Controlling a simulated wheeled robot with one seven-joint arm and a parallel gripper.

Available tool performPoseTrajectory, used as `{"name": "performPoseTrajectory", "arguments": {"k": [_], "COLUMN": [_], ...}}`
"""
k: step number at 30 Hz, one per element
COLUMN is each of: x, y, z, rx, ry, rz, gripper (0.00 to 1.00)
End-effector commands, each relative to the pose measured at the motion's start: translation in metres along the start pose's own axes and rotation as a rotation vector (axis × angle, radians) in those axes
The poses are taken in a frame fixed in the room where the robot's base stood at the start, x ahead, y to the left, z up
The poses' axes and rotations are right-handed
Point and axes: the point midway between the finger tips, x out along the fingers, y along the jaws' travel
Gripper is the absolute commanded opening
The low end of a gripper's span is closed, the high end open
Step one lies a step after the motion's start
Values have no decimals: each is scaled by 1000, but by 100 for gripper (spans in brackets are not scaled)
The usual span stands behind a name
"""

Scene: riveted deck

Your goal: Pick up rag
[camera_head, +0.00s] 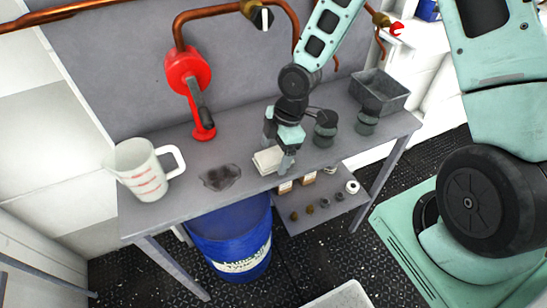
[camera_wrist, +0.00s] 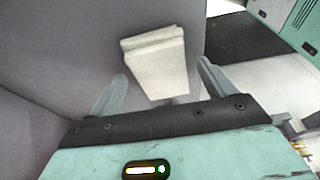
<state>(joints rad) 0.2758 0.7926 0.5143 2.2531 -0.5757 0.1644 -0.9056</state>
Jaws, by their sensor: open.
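The rag (camera_head: 265,161) is a folded white cloth lying on the grey bench, near its front edge. In the wrist view the rag (camera_wrist: 158,62) shows as a pale folded block ahead of my gripper. My gripper (camera_head: 278,155) is over the bench right at the rag, pointing down. In the wrist view my gripper (camera_wrist: 162,82) is open, with one finger to the left of the rag and one to the right. The near end of the rag lies between the fingers. I cannot tell how far the fingertips are above the bench.
On the bench (camera_head: 190,205) stand a measuring jug (camera_head: 143,172), a red tool (camera_head: 188,75), a dark stain or scrap (camera_head: 220,177), two dark jars (camera_head: 326,128) and a grey bin (camera_head: 379,90). A lower shelf (camera_head: 318,210) holds small parts beside a blue drum (camera_head: 231,240).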

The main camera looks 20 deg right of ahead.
Motion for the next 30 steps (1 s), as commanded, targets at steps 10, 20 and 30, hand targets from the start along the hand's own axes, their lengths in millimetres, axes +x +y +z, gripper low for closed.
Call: {"name": "performPoseTrajectory", "arguments": {"k": [10,20,30], "x": [2,4,4], "y": [0,0,0], "z": [0,1,1], "rx": [-1,-1,-1], "ry": [0,1,0], "rz": [0,1,0], "gripper": [82,82,34]}}
